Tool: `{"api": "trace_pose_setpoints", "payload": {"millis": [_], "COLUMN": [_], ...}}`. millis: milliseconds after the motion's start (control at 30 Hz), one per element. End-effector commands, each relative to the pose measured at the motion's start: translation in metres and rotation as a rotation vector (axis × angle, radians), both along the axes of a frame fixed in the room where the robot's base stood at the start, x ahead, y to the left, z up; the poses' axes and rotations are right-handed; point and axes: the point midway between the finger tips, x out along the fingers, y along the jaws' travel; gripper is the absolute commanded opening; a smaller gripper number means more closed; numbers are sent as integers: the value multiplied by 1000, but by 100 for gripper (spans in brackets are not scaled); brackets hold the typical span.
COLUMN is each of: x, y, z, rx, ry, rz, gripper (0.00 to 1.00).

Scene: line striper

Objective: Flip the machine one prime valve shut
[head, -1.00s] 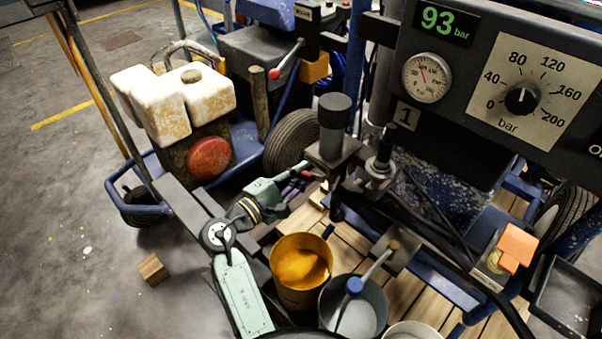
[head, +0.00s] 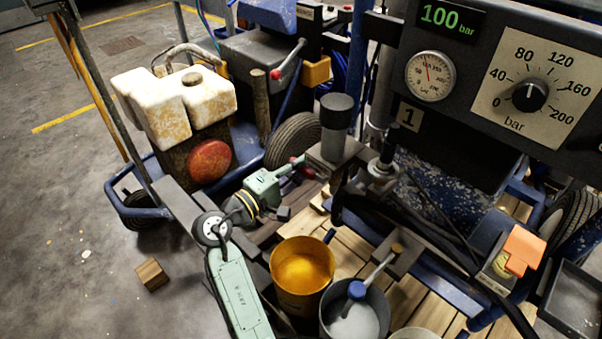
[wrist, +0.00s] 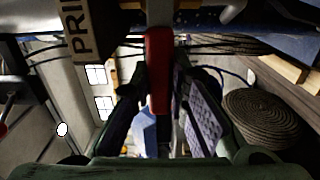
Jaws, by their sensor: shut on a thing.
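The prime valve's red handle (wrist: 158,70) stands upright in the wrist view, between my gripper's two dark, purple-padded fingers. My gripper (wrist: 160,110) is shut on it. A "PRIME" label (wrist: 88,32) shows at the upper left of that view. In the head view my gripper (head: 288,182) is low between the machine's column and the wheel, and a red end (head: 297,160) shows beside its fingers. The valve body and the finger contact are mostly hidden there. Machine one carries a "1" plate (head: 410,116) and a display (head: 445,17) reading 100 bar.
A yellow bucket (head: 274,282) and a grey bucket (head: 328,318) stand close to my arm on the slatted deck. A grey column (head: 336,135) and black hoses are close right of my gripper. Another red-knobbed lever (head: 275,74) is behind. Floor at left is mostly clear.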

Motion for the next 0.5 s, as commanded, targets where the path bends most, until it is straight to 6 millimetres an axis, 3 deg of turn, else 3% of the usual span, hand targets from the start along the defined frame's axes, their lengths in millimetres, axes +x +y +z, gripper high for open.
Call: {"api": "trace_pose_setpoints", "payload": {"millis": [200, 233, 500], "x": [0, 0, 0], "y": [0, 0, 0], "z": [1, 1, 1], "rx": [6, 6, 4], "ry": [-5, -5, -3], "rz": [0, 0, 0], "gripper": [0, 16, 34]}}
